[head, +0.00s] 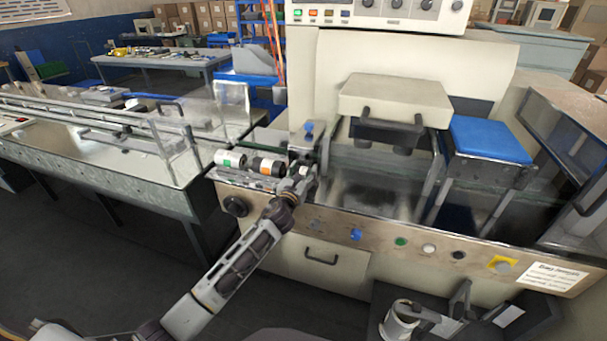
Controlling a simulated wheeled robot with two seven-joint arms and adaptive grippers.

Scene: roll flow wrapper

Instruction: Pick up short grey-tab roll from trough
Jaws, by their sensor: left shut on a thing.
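My left gripper (301,174) is at the right end of the trough on the machine's front left, its arm reaching up from the lower left. It is shut on a small roll (304,170), of which only a bit of white shows between the fingers. The fingers hide most of it, so I cannot make out its tab colour or whether it is clear of the trough. To its left lie a white roll with a green tab (229,159) and a dark roll with an orange tab (266,167), end to end. My right gripper is not in view.
The cream wrapping machine (395,100) rises behind, with a blue pad (490,139) at right. A front panel with coloured buttons (356,234) runs below. A conveyor (110,125) stands left.

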